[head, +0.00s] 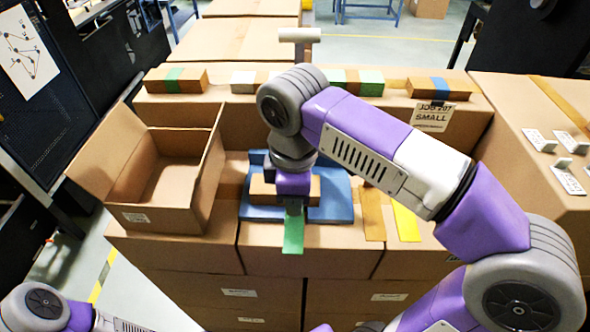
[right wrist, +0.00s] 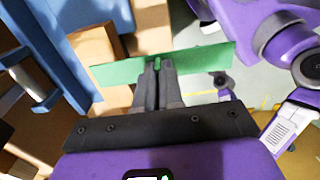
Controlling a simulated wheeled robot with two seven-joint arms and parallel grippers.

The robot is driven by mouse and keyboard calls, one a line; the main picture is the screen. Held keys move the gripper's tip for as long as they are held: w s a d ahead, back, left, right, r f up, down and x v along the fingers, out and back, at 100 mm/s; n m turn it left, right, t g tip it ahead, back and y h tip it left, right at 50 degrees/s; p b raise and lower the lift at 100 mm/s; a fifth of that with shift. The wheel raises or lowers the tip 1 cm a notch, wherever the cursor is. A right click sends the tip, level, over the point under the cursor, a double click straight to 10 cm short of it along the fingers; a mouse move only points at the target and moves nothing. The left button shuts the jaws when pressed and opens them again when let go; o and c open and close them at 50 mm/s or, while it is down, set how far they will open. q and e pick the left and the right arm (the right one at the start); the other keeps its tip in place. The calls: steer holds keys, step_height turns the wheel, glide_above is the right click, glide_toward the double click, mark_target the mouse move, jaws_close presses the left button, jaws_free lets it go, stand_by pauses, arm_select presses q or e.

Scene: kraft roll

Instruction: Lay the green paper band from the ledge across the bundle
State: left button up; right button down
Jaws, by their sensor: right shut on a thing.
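My right gripper (head: 294,203) is over the front of the blue cradle (head: 254,213). It is shut on the green paper band (head: 293,232), whose near end sticks out past the cradle's front edge. In the right wrist view the fingertips (right wrist: 156,66) pinch the flat green band (right wrist: 205,62) near its middle. The brown bundle (head: 262,188) lies in the cradle, partly hidden by my gripper. One band end overlaps brown blocks (right wrist: 95,42) in the wrist view; I cannot tell whether they touch. My left gripper is out of view.
An open carton (head: 168,215) stands left of the cradle. A tan strip (head: 373,215) and a yellow strip (head: 405,222) lie to its right. Behind, several banded bundles stand on a raised box row, with a "JOB 207 SMALL" card (head: 433,117). White brackets (head: 540,140) lie at far right.

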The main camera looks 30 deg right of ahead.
steer(key=w+d, duration=0.1)
steer(key=w, duration=0.1)
steer(key=w+d, duration=0.2)
steer(key=w, duration=0.1)
steer(key=w+d, duration=0.2)
steer(key=w, duration=0.1)
steer(key=shift+p, duration=0.4)
steer(key=shift+a+f+b, duration=0.1)
steer(key=shift+f+b, duration=0.45)
steer(key=shift+f, duration=1.2)
steer(key=shift+f, duration=0.2)
steer(key=c, duration=1.3)
jaws_free()
steer(key=shift+r, duration=0.1)
step_height(320, 180, up, 12)
steer(key=p, duration=0.4)
steer(key=shift+r, duration=0.1)
